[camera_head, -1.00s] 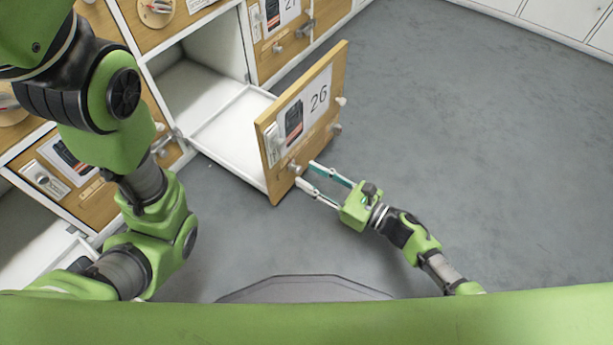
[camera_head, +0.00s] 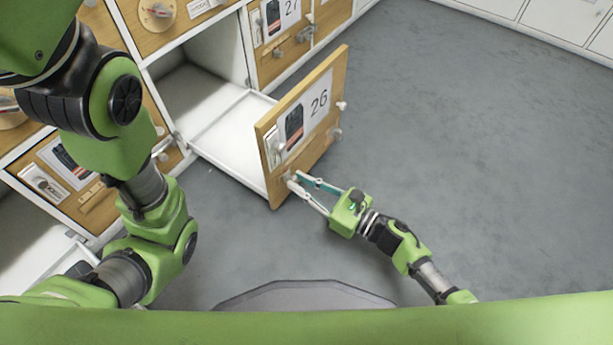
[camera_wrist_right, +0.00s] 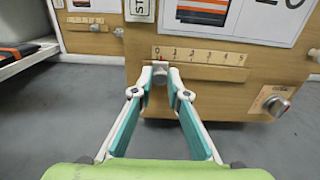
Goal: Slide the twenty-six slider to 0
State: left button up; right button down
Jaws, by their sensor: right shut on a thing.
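The twenty-six door (camera_head: 318,128), a wooden panel with a "26" card, stands open. Low on its front in the right wrist view is a slot with a printed number scale (camera_wrist_right: 205,56) starting at 0 on the left. The slider (camera_wrist_right: 160,67), a small grey knob, is at the scale's left end, close below the 0; the exact alignment is too small to tell. My right gripper (camera_wrist_right: 160,78) is shut on the knob, a fingertip on each side. It also shows in the head view (camera_head: 294,182) at the door's lower left. My left gripper is not in view.
A round knob (camera_wrist_right: 277,104) sits on the door right of the slot. The open white compartment (camera_head: 230,125) lies behind the door. The cabinet with door 27 (camera_head: 280,45) is behind. Grey floor (camera_head: 460,150) to the right is clear.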

jog(key=shift+s+a, duration=0.35)
jog(key=shift+s, duration=0.1)
jog(key=c, duration=2)
grip_release()
jog(key=v, duration=1.2)
